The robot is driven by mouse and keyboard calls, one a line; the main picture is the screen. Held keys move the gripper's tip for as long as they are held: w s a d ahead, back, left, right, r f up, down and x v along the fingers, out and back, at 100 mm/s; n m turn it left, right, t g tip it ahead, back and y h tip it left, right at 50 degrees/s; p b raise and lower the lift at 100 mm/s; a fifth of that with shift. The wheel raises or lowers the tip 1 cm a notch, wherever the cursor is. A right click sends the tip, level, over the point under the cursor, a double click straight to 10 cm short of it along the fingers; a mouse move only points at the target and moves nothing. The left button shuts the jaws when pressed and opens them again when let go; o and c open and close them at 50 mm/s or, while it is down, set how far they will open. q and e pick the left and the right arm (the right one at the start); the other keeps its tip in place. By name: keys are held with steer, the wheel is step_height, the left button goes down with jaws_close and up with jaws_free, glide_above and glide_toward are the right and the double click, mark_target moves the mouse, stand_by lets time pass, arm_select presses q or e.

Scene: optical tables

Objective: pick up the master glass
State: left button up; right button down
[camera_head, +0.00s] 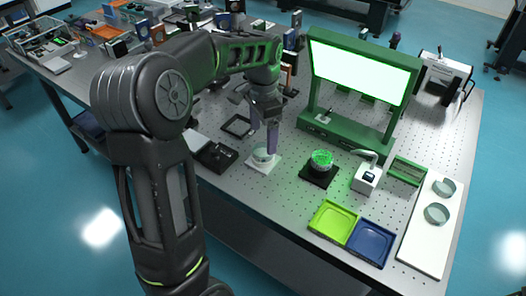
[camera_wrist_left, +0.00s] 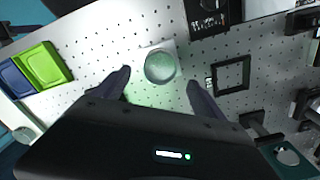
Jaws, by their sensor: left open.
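A clear round glass disc (camera_head: 262,156), which I take to be the master glass, sits on a small white square pad on the perforated table. In the left wrist view the glass (camera_wrist_left: 160,66) lies just ahead of and between the fingertips. My left gripper (camera_head: 263,141) points down over the pad with its fingers apart. In the left wrist view, the left gripper (camera_wrist_left: 159,79) is open, with nothing clasped. In the head view one finger partly covers the glass, and contact cannot be told. My right gripper is not in view.
A green-lit disc on a black stand (camera_head: 318,176) and a white device (camera_head: 367,178) stand right of the glass. A green lamp frame (camera_head: 345,138) rises behind. Yellow-green (camera_head: 333,222) and blue (camera_head: 370,243) trays lie in front. A white board (camera_head: 420,243) bears two glass discs.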

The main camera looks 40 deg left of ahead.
mark_target(263, 149)
arm_select(q)
step_height(263, 149, down, 5)
steer(key=shift+f+p, duration=0.1)
steer(key=shift+p, duration=0.4)
steer(key=c, duration=1.6)
